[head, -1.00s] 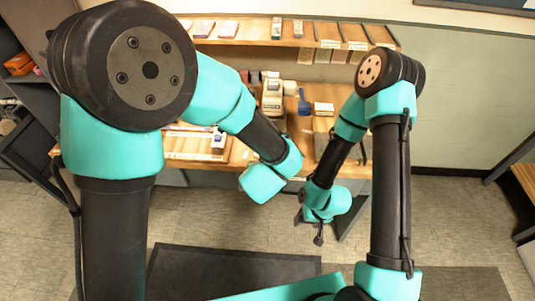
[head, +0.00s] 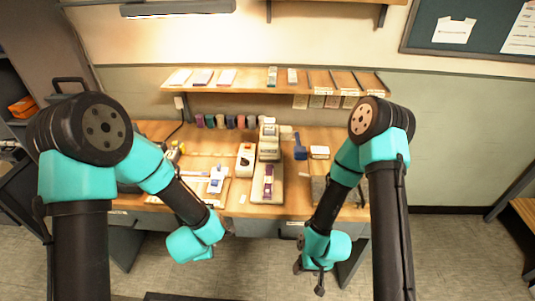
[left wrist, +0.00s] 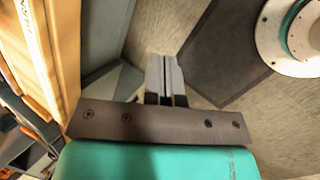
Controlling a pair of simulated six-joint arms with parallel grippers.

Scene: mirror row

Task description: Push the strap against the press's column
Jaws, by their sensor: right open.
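The press (head: 269,143) stands on the workbench, a pale upright column at the back of a flat grey base (head: 276,197). A narrow purple piece, which looks like the strap (head: 268,180), lies lengthwise on that base in front of the column; I cannot tell whether it touches the column. My right gripper (head: 309,277) hangs open and empty in front of the bench, below and right of the press. My left gripper's fingers (left wrist: 165,75) are together with nothing between them in the left wrist view; in the head view its own forearm mostly hides them.
A white device with a red mark (head: 245,160) stands left of the press. A blue tool (head: 300,148) and a small white box (head: 319,152) are to its right. Several coloured spools line the back. A shelf (head: 255,80) runs above the bench.

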